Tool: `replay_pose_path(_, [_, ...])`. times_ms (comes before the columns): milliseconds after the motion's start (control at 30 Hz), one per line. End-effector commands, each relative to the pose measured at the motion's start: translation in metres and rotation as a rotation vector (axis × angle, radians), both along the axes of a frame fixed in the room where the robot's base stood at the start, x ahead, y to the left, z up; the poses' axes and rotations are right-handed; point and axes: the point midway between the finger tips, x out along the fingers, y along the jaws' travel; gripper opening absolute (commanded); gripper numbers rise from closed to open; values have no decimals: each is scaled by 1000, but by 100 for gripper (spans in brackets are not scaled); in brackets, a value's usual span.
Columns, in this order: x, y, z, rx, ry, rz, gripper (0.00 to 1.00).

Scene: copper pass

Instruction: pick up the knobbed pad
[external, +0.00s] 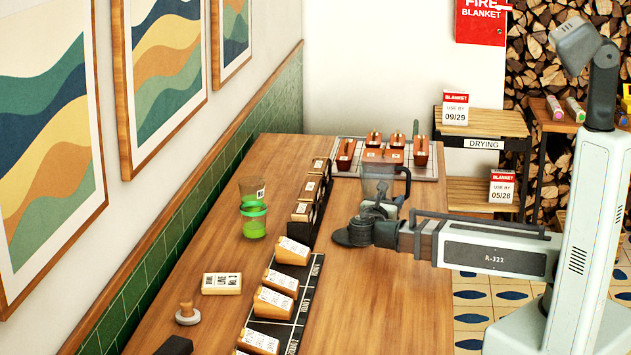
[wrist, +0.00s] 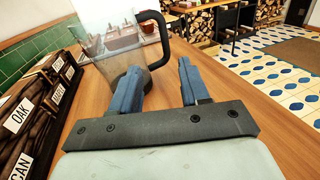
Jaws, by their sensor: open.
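The knobbed pad (external: 187,314) appears to be the small round pale pad with an upright wooden knob, near the front left of the wooden table in the external view. It is not in the wrist view. My gripper (external: 376,211) is far to its right and further back, beside the clear jug. In the wrist view my gripper (wrist: 160,85) has its two blue fingers spread wide with nothing between them, and they point toward the jug. Nothing touches the pad.
The clear jug with a dark handle (external: 385,185) stands just beyond my fingers. Bare wood surrounds the pad.

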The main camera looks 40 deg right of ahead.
Motion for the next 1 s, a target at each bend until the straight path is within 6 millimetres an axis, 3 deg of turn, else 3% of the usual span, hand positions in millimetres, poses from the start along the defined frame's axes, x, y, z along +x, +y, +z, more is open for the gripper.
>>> replay_pose_path(67, [0, 0, 0, 0, 0, 0, 46])
replay_pose_path(533, [0, 0, 0, 0, 0, 0, 91])
replay_pose_path(833, [-1, 5, 0, 0, 0, 9, 91])
replay_pose_path(1000, [-6, 42, 7, 7, -11, 72, 91])
